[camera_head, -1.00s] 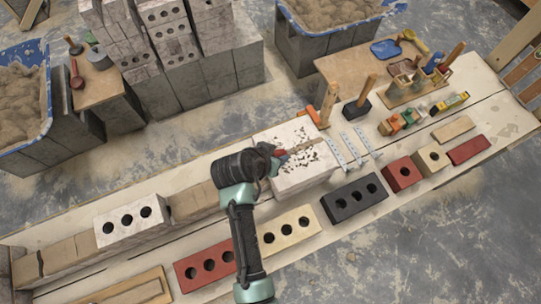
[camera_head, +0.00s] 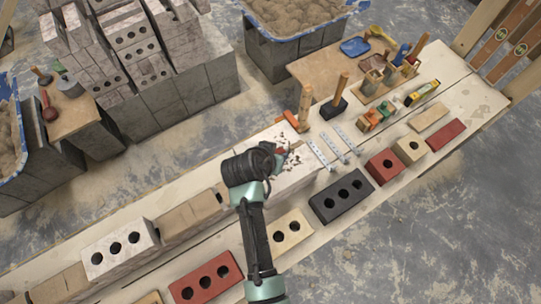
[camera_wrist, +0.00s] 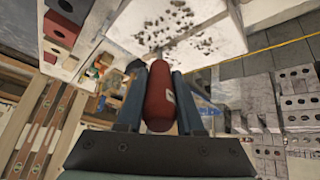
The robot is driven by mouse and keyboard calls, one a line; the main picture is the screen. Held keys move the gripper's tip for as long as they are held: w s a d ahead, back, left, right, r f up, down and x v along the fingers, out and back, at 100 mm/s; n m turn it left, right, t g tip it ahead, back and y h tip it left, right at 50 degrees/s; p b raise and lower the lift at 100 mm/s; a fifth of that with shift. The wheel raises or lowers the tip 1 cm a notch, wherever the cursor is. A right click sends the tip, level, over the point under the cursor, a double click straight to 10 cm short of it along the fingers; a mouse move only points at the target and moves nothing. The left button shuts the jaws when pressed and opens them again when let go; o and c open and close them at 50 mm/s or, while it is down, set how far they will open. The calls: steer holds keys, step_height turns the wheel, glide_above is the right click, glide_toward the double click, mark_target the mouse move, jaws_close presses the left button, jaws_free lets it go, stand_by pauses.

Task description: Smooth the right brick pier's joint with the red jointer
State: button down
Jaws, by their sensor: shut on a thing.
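My gripper (camera_head: 277,158) is shut on the red handle of the jointer (camera_head: 281,151). In the wrist view the red handle (camera_wrist: 160,98) sits between my two dark fingers (camera_wrist: 158,92). The jointer's metal end cannot be made out clearly now. My gripper is over a pale block (camera_head: 293,181) on the bench, whose top carries dark crumbs. In the wrist view the crumbed pale face (camera_wrist: 205,42) lies beyond the handle. My arm hides the block's left part. I cannot tell whether the jointer touches it, or which joint belongs to the right pier.
Metal strips (camera_head: 333,147) and an orange-and-wood tool (camera_head: 304,110) lie near the block. Loose bricks line the bench front, including a black one (camera_head: 341,195) and a cream one (camera_head: 291,230). A sand tub (camera_head: 268,58) stands behind. A caddy (camera_head: 378,82) holds tools.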

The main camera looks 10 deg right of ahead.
steer(key=shift+w+d+f+p, duration=0.1)
steer(key=shift+w+d+p, duration=0.15)
steer(key=shift+d, duration=0.25)
steer(key=shift+w+d+p, duration=0.1)
steer(key=shift+d+p, duration=0.1)
steer(key=shift+d, duration=0.25)
steer(key=shift+s+a, duration=0.1)
steer(key=shift+a, duration=0.1)
step_height(320, 180, up, 6)
steer(key=p, duration=0.6)
steer(key=shift+r, duration=0.2)
stand_by(0.6)
stand_by(0.7)
